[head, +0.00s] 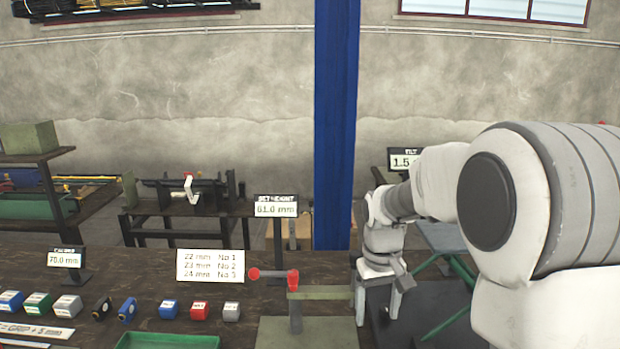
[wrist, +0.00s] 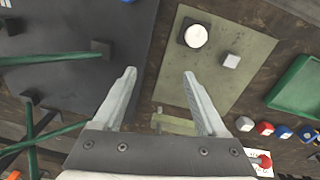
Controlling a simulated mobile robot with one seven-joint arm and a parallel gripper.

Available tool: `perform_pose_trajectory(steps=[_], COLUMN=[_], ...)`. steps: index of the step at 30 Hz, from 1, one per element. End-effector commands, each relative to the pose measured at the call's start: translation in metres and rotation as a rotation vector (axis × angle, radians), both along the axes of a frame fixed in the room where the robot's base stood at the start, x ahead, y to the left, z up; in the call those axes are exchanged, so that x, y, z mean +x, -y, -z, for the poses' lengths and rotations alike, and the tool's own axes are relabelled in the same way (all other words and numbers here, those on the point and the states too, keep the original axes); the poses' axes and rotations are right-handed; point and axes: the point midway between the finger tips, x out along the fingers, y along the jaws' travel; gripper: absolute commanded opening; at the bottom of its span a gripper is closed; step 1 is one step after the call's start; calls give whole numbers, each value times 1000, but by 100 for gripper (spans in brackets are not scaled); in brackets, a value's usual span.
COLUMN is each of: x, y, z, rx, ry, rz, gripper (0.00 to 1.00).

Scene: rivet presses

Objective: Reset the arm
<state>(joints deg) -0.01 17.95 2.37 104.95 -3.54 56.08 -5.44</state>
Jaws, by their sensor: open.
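My gripper (head: 378,305) hangs pointing down at the right of the workbench in the head view, beside the green lever press. In the wrist view its two fingers (wrist: 159,74) are spread apart with nothing between them. The press has a green arm (head: 328,293) on a post and a red-knobbed lever (head: 273,274). In the wrist view, a green plate (wrist: 208,83) lies beyond the fingers, carrying a dark block with a white round top (wrist: 196,36) and a small grey block (wrist: 231,61). My arm covers the right side of the head view.
Several coloured blocks (head: 199,311) and a green tray (head: 168,342) are on the bench at left. A white number card (head: 210,266) and a 61.0 mm display (head: 276,209) stand behind. A blue column (head: 336,120) rises behind the bench. A dark plate (wrist: 75,75) lies left of my fingers.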

Motion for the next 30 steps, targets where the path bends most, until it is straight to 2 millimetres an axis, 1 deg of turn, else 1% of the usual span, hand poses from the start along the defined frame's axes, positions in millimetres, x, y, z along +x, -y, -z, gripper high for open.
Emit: perform_pose_trajectory(steps=[1,3,8,12,15,21,27,30], x=[-8,-19,-50,-83,-106,-155,-197,-212], y=[1,1,3,4,5,7,7,7], z=[-17,-32,-65,-90,-104,-123,-128,-127], rx=[1,3,8,16,23,42,62,70], ry=[30,56,122,187,235,327,414,444], rz=[7,16,37,59,75,108,135,144], gripper=[74,74,74,74,74,74,74,74])
